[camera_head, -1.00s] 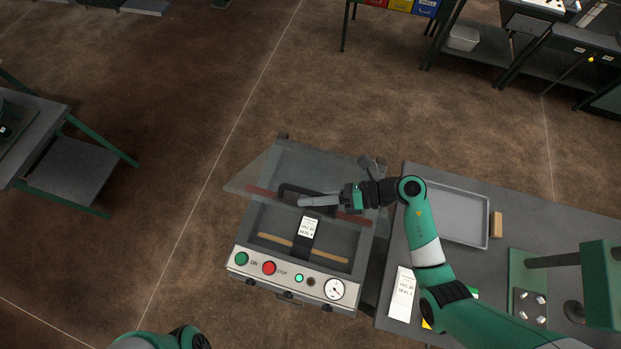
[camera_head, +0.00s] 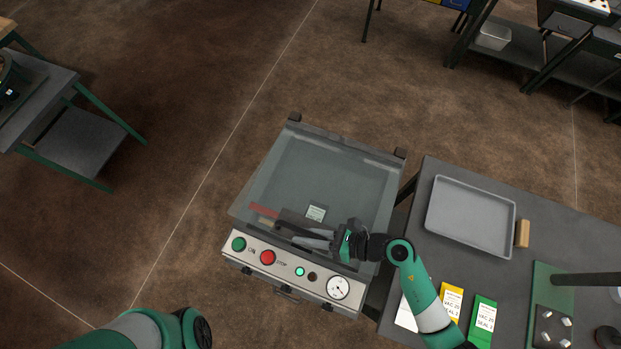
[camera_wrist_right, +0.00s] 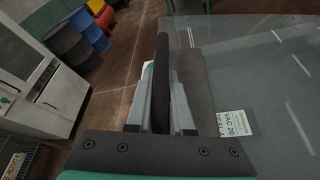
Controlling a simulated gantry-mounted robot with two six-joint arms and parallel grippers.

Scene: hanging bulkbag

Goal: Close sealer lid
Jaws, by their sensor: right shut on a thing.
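The sealer (camera_head: 315,277) stands in the middle of the head view, with green and red buttons and a gauge on its front panel. Its clear lid (camera_head: 335,178) lies low over the chamber, close to flat. I cannot tell whether its front edge touches the body. A pouch with a white label (camera_head: 316,213) shows through the lid. My right gripper (camera_head: 325,237) is at the lid's front edge, shut on the dark lid handle (camera_head: 290,228). In the right wrist view the handle (camera_wrist_right: 162,80) runs between the fingers. My left gripper is out of view.
A table (camera_head: 412,262) stands close to the sealer's right, bearing a grey tray (camera_head: 470,215) and yellow and green cards (camera_head: 484,318). A workbench (camera_head: 70,140) is at the far left. The floor between it and the sealer is clear.

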